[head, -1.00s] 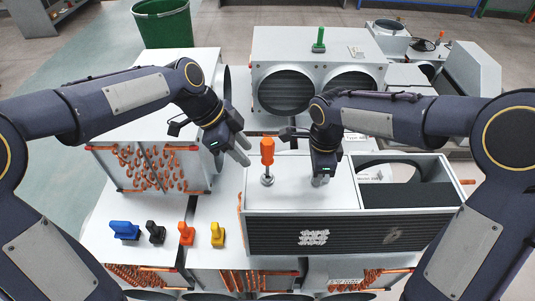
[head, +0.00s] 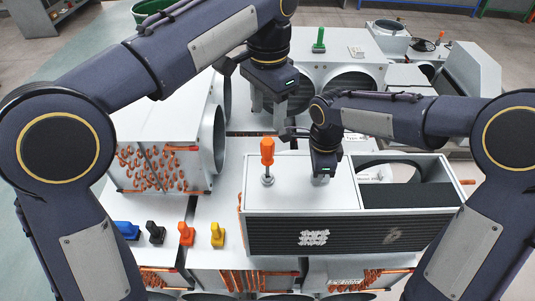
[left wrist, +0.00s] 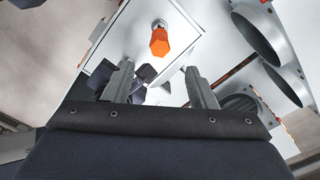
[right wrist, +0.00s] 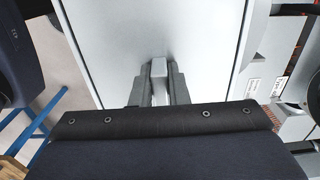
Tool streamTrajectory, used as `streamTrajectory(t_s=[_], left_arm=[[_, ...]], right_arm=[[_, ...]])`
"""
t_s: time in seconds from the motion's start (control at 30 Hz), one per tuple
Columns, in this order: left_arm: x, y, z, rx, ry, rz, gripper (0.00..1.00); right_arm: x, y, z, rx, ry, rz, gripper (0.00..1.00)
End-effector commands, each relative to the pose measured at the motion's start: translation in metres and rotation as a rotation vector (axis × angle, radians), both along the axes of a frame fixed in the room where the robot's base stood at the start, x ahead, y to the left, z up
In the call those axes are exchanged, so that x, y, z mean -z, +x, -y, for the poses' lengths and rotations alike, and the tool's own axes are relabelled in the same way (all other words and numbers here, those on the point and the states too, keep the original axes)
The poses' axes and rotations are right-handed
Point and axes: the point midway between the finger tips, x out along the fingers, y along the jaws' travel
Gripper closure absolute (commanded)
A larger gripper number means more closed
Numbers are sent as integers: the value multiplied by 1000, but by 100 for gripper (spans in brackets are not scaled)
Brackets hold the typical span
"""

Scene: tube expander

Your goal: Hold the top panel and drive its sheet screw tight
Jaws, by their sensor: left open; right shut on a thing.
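The white top panel (head: 300,195) lies on the left part of the dark-finned unit (head: 350,235). An orange-handled screwdriver (head: 267,152) stands upright on the panel, its lower end at a small round metal piece (head: 267,180); I cannot make out the sheet screw itself. My left gripper (head: 281,132) is open and empty, pointing down above and behind the screwdriver. In the left wrist view the orange handle (left wrist: 160,42) lies just beyond the open fingers (left wrist: 160,68). My right gripper (head: 322,178) is shut on a small grey tab (right wrist: 158,68) on the panel.
Blue (head: 127,230), black (head: 156,233), orange (head: 186,233) and yellow (head: 217,233) handled pieces stand in a row at the front left. A coil unit (head: 165,155) is behind them. A twin-duct box (head: 340,50) with a green-handled tool (head: 319,38) stands at the back.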

Motion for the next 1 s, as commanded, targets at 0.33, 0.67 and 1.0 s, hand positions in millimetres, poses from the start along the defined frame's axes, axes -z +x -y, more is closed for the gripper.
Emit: streamTrajectory(t_s=[0.33,0.67,1.0], left_arm=[[50,-1,-1,1,0,-4,48],[95,0,-1,2,-3,-2,48],[112,0,-1,2,-4,0,48]], right_arm=[[-1,0,0,0,1,1,100],[-1,0,0,0,1,1,100],[-1,0,0,0,1,1,100]])
